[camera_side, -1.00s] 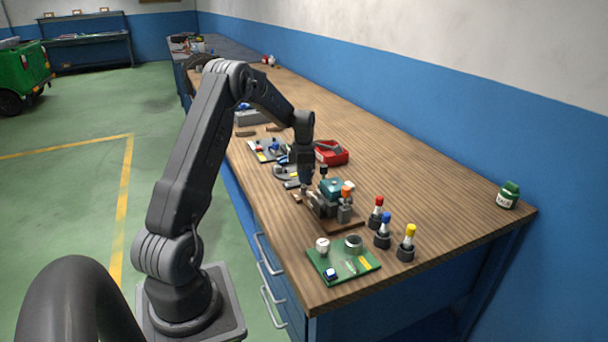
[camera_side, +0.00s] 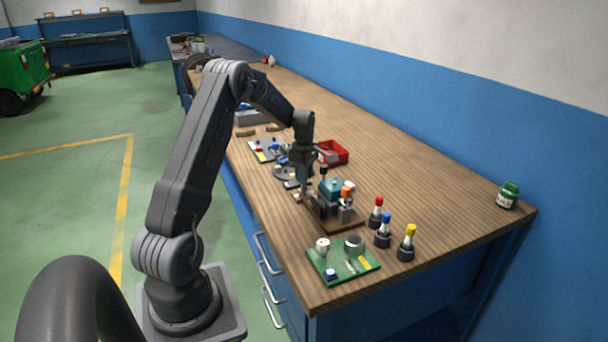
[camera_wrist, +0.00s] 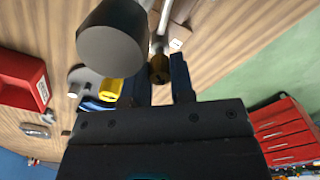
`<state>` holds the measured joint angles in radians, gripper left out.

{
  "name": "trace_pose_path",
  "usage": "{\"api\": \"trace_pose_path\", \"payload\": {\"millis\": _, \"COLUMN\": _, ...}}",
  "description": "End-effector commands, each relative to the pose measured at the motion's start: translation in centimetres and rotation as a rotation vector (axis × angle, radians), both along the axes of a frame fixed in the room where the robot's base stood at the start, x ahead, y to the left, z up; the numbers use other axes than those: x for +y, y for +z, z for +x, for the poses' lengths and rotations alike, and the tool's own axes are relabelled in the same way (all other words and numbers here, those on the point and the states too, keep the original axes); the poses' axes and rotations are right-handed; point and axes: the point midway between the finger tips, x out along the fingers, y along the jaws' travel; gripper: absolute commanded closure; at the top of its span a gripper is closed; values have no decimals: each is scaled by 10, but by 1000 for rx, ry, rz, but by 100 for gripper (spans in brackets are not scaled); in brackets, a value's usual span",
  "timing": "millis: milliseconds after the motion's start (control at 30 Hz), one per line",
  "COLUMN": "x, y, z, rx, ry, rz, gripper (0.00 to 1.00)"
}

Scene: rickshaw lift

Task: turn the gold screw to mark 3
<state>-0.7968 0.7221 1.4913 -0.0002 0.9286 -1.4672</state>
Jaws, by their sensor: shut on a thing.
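The gold screw (camera_wrist: 158,68) shows in the wrist view as a dark gold knob on the end of a pale rod. My gripper (camera_wrist: 160,76) has one finger on each side of it and is shut on it. In the side view my gripper (camera_side: 303,190) points down at the left edge of a device with a teal top (camera_side: 331,187) on a brown base (camera_side: 343,222). The screw is too small and hidden to tell there. A small pale tag (camera_wrist: 176,43) sits by the screw; I cannot read a mark or the screw's angle.
A dark cylinder (camera_wrist: 112,42) and a yellow part (camera_wrist: 110,90) are close to my fingers. A red bin (camera_side: 333,152) stands behind. A green board (camera_side: 342,262) and bottles with red (camera_side: 377,210), blue (camera_side: 383,232) and yellow caps (camera_side: 407,243) stand in front.

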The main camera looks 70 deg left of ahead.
Motion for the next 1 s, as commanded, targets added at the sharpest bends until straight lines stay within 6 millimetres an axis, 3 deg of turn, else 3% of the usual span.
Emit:
{"api": "trace_pose_path", "payload": {"millis": 500, "x": 0, "y": 0, "z": 0, "rx": 0, "ry": -440, "rz": 1, "gripper": 100}}
{"api": "trace_pose_path", "payload": {"millis": 1000, "x": 0, "y": 0, "z": 0, "rx": 0, "ry": -614, "rz": 1, "gripper": 100}}
